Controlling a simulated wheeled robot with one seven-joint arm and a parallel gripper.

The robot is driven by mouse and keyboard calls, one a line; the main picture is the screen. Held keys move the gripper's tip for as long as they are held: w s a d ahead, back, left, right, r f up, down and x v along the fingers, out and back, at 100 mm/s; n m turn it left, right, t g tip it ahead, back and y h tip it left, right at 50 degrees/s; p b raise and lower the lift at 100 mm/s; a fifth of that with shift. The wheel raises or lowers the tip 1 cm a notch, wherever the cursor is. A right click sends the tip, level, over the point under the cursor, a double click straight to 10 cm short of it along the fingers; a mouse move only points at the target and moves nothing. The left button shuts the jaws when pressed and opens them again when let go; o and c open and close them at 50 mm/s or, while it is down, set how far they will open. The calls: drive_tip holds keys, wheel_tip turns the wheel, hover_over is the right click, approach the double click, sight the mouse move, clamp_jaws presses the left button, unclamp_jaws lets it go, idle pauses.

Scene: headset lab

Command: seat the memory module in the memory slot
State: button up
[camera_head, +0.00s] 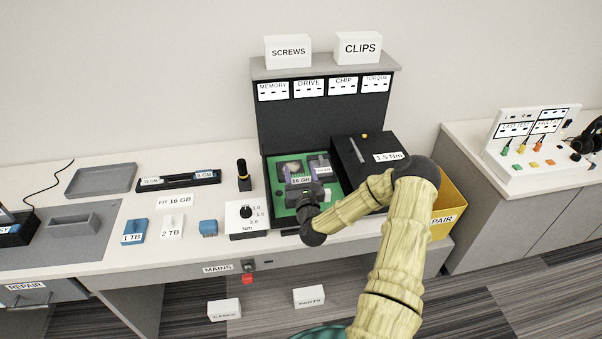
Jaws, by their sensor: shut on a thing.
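The memory module (301,181), with a white "16 GB" label, is held in my gripper (303,193). My gripper reaches in from the right and is shut on the module. Both are over the middle of the green board (279,211) in the open dark case. The memory slot cannot be made out; my gripper and the module cover that part of the board. I cannot tell whether the module touches the board.
A black block marked "1.5 Nm" (369,156) stands right of the board. A dark tray (177,183) holds labelled modules. A yellow bin (449,203) is at right.

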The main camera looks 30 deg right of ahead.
drive_tip(key=shift+d+f+b, duration=0.1)
drive_tip(key=shift+f+b, duration=1.8)
drive_tip(key=shift+f, duration=0.6)
drive_tip(key=shift+w, duration=0.1)
drive_tip(key=shift+b, duration=0.3)
drive_tip(key=shift+s+f+b, duration=0.2)
drive_tip(key=shift+b, duration=0.25)
drive_tip(key=shift+w+f, duration=0.1)
drive_tip(key=shift+f, duration=0.2)
drive_tip(key=shift+f+b, duration=0.75)
drive_tip(key=shift+b, duration=0.15)
drive_tip(key=o, duration=1.1)
drive_tip(key=shift+c, duration=0.2)
